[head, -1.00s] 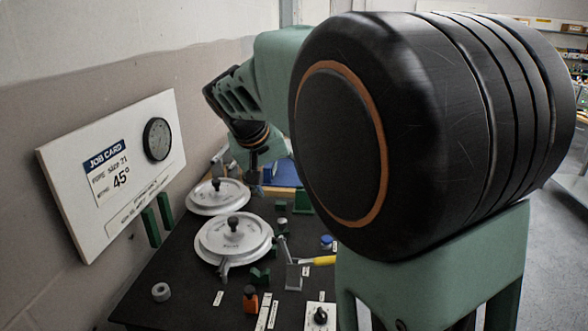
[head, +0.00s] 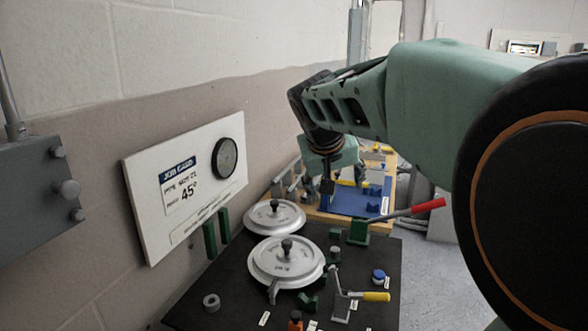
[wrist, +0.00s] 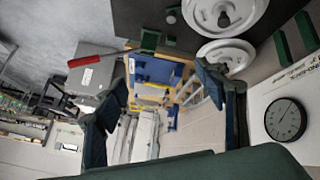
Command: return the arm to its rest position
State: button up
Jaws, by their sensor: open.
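My arm (head: 430,95) reaches from the right over the far end of the dark bench in the head view, with its large black joint (head: 535,190) filling the right edge. My gripper (wrist: 162,85) is open and empty in the wrist view, its two dark fingers spread wide apart. In the head view it hangs beyond the two round silver plates, in front of the blue tray, and its fingertips are hard to make out there.
The dark bench (head: 225,300) bears two silver plates (head: 285,262) (head: 274,216), a yellow-handled lever (head: 375,296) and a red-handled lever (head: 428,205). A job card board (head: 220,195) leans at the wall. A grey box (head: 35,190) is at left. Floor is free at right.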

jog(key=w+a+r+t+y+p, duration=0.25)
jog(key=a+r, duration=0.35)
jog(key=r, duration=0.3)
jog(key=s+d+f+g+p, duration=0.1)
jog(key=s+f, duration=0.3)
jog(key=s, duration=0.6)
jog(key=s+d+f+g+p, duration=0.1)
jog(key=s+d+f, duration=0.2)
jog(key=s, duration=0.8)
jog(key=s+d+f+m+g+p, duration=0.1)
jog(key=s+f, duration=0.4)
jog(key=s, duration=0.5)
jog(key=shift+s+d+f+g+p, duration=0.2)
jog(key=shift+s+d+g+p, duration=0.3)
jog(key=shift+d, duration=0.4)
jog(key=shift+w+y, duration=0.1)
jog(key=shift+y, duration=0.15)
